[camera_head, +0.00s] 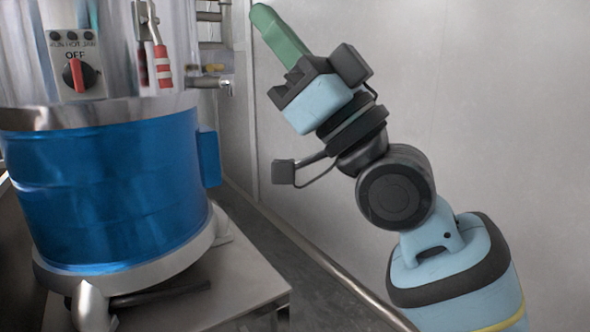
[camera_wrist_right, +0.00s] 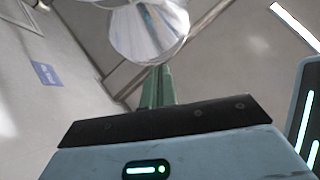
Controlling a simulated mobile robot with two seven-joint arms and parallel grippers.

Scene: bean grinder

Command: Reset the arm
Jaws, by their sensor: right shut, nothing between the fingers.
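My right arm comes up from the lower right in the head view. Its gripper (camera_head: 279,36) has green fingers pressed together, pointing up and to the left, with nothing held. The gripper is raised in free air to the right of the grinder (camera_head: 110,190), apart from it. In the right wrist view the closed green fingers (camera_wrist_right: 158,88) show beyond the dark gripper edge. My left gripper is in neither view.
The grinder has a blue drum, a control panel with a red knob (camera_head: 76,75) and a red-handled latch (camera_head: 161,66). It stands on a grey metal base (camera_head: 250,285). A plain pale wall (camera_head: 500,110) lies behind my arm. A shiny metal cone (camera_wrist_right: 148,30) shows in the wrist view.

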